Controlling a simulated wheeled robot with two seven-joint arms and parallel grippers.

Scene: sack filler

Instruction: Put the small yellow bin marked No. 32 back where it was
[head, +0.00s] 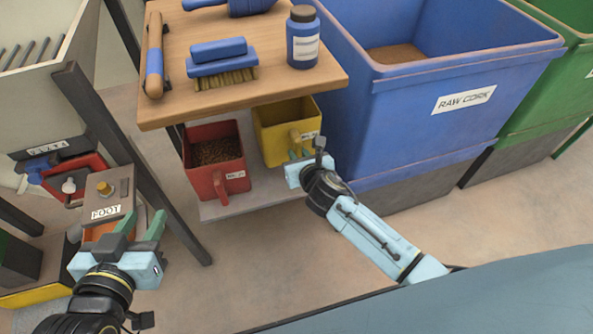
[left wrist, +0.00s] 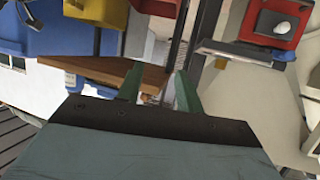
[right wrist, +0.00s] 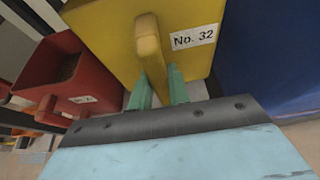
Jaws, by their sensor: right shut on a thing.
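The small yellow bin (head: 284,128) is on the low shelf (head: 240,206) under the wooden bench top, to the right of a red bin. I cannot tell whether it rests fully on the shelf. In the right wrist view the bin (right wrist: 105,40) shows its "No. 32" label and its yellow handle (right wrist: 150,50). My right gripper (head: 298,160) is at the bin's front, and its fingers (right wrist: 160,92) are shut on the handle. My left gripper (head: 138,228) is open and empty, in front of the box marked FOOT. Its fingers (left wrist: 157,88) also show apart in the left wrist view.
The red bin (head: 214,160) stands close on the left of the yellow bin. The large blue RAW CORK bin (head: 420,120) is close on the right. The wooden bench top (head: 270,88) overhangs the shelf and carries brushes and a blue jar (head: 303,40). A dark post (head: 150,180) stands at left.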

